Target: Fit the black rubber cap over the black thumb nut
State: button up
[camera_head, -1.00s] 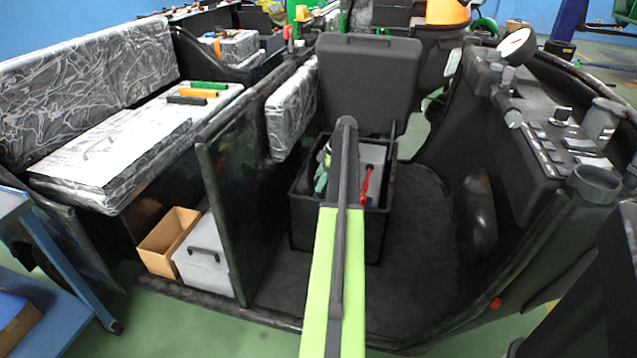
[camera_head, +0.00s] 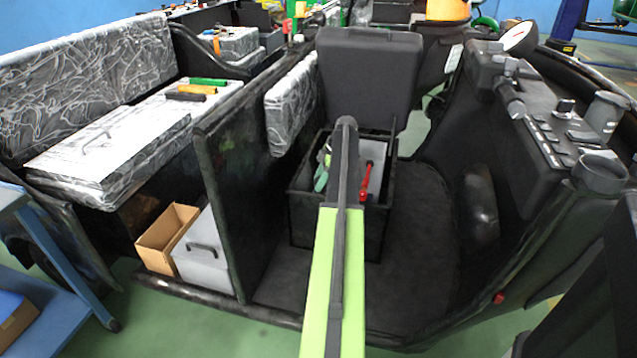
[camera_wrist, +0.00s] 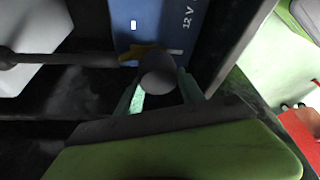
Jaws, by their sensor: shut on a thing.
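My gripper (camera_wrist: 160,82) has two teal fingers and is closed around a round, dark grey piece, which looks like the rubber cap (camera_wrist: 158,72). I see the cap nearly end-on in the wrist view. Behind it is a blue battery face (camera_wrist: 160,18) marked "12 V", with a yellow-orange piece (camera_wrist: 138,52) just up and left of the cap. A dark rod (camera_wrist: 70,60) with a rounded end runs in from the left, close to the cap. I cannot make out the black thumb nut for certain.
A dark partition (camera_head: 235,190) stands to the left. A red object (camera_wrist: 300,138) shows at the wrist view's right.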

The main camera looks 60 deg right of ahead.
jog(key=shift+f+b, duration=0.9)
jog(key=shift+f, duration=0.05)
jog(key=o, duration=1.4)
jog(key=p+v, duration=1.6)
jog(key=v, duration=0.1)
jog(key=shift+r, duration=0.25)
jog(key=shift+s+f, duration=0.1)
jog(key=shift+s, duration=0.05)
